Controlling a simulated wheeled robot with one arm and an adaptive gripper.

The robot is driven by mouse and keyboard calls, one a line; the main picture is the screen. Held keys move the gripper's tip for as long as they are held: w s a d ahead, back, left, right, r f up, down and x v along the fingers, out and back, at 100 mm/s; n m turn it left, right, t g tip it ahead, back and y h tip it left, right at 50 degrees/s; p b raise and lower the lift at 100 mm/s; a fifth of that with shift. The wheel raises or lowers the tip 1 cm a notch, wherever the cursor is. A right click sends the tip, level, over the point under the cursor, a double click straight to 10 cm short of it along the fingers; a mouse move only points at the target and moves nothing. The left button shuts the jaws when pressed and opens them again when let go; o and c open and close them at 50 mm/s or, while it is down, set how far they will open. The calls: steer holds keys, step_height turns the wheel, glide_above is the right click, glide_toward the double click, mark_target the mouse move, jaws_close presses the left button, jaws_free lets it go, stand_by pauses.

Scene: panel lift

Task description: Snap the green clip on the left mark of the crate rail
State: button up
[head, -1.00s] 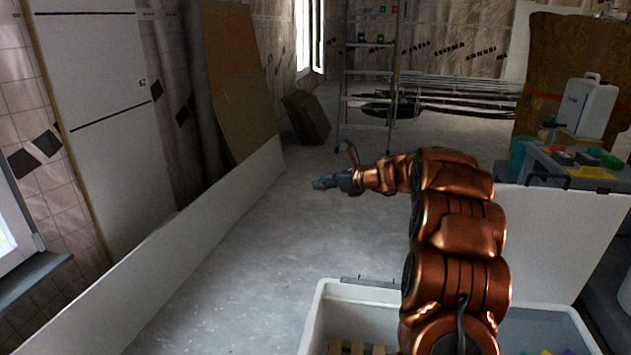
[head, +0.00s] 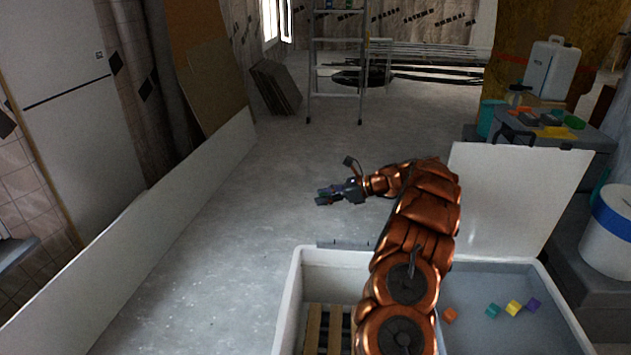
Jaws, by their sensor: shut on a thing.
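My gripper (head: 338,195) is at the end of my copper arm, in the air beyond the crate's far side, pointing left. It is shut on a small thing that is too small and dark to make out. The white-rimmed crate (head: 285,312) is at the bottom, partly hidden by my arm. A thin grey rail strip (head: 342,245) with small dark ticks runs along its far rim, its right part hidden behind my arm. I cannot clearly make out the green clip. A teal block (head: 492,310) lies in the crate's right compartment.
Orange (head: 449,315), yellow (head: 514,308) and purple (head: 533,303) blocks lie in that compartment, wooden slats (head: 313,328) in the left. A white panel (head: 515,205) stands behind the crate. A long low white board (head: 140,225) stands left. The floor between is clear.

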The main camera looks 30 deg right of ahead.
steer(key=n+g, duration=0.1)
glide_above(330, 241)
steer(key=d, duration=0.1)
step_height(330, 241, down, 6)
steer(key=shift+y, duration=0.4)
steer(key=shift+s+d+f+b, duration=0.1)
steer(key=shift+s+f+b, duration=0.05)
steer(key=shift+f+b, duration=0.95)
steer(key=shift+s+d+f+b, duration=0.1)
steer(key=shift+s+f+b, duration=0.05)
steer(key=shift+f+b, duration=0.95)
steer(key=shift+s+d+f+b, duration=0.1)
steer(key=shift+s+f+b, duration=0.05)
steer(key=shift+f+b, duration=0.95)
steer(key=shift+f+p, duration=0.45)
steer(key=shift+p, duration=0.95)
steer(key=shift+f, duration=0.85)
steer(key=shift+f, duration=0.15)
